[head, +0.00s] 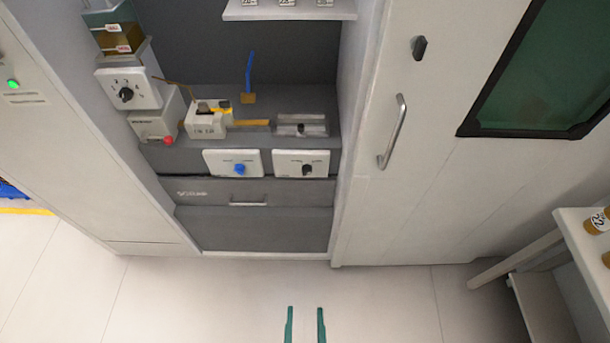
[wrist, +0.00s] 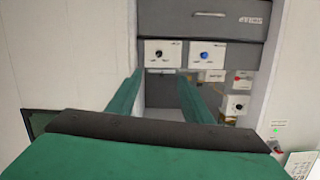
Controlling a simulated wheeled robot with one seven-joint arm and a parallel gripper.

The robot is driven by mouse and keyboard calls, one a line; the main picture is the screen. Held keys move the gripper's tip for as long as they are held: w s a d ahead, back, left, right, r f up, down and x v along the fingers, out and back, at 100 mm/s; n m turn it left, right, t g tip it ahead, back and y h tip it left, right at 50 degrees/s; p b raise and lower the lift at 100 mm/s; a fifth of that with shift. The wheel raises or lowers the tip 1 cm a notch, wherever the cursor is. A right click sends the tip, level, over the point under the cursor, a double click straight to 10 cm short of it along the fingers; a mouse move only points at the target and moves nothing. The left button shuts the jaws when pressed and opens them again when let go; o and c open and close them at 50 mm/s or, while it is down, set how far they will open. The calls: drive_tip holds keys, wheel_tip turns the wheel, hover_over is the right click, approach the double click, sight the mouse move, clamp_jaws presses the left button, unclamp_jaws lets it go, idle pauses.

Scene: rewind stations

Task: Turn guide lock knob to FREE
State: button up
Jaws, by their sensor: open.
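Two white knob panels sit side by side on the front of the grey station. The left one in the head view has a blue knob (head: 240,169); the right one has a black knob (head: 307,169). The labels are too small to read, so I cannot tell which is the guide lock knob or its setting. In the wrist view their order is reversed, with the black knob (wrist: 158,53) left and the blue knob (wrist: 204,55) right. My gripper (head: 305,309) has green fingers, open and empty, apart from the panels. Its fingers (wrist: 160,76) also show in the wrist view.
A white dial box (head: 146,88) and a red button (head: 168,140) are at the station's left. A drawer handle (head: 248,204) lies below the panels. A white door with a handle (head: 392,132) stands right. The floor in front is clear.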

drive_tip(key=w+f+m+t, duration=0.1)
drive_tip(key=w+f+m, duration=0.4)
drive_tip(key=w, duration=1)
drive_tip(key=m+t, duration=0.1)
drive_tip(key=m, duration=0.3)
approach(308, 174)
drive_tip(key=w, duration=0.9)
drive_tip(key=shift+a+f, duration=0.1)
drive_tip(key=c, duration=1.1)
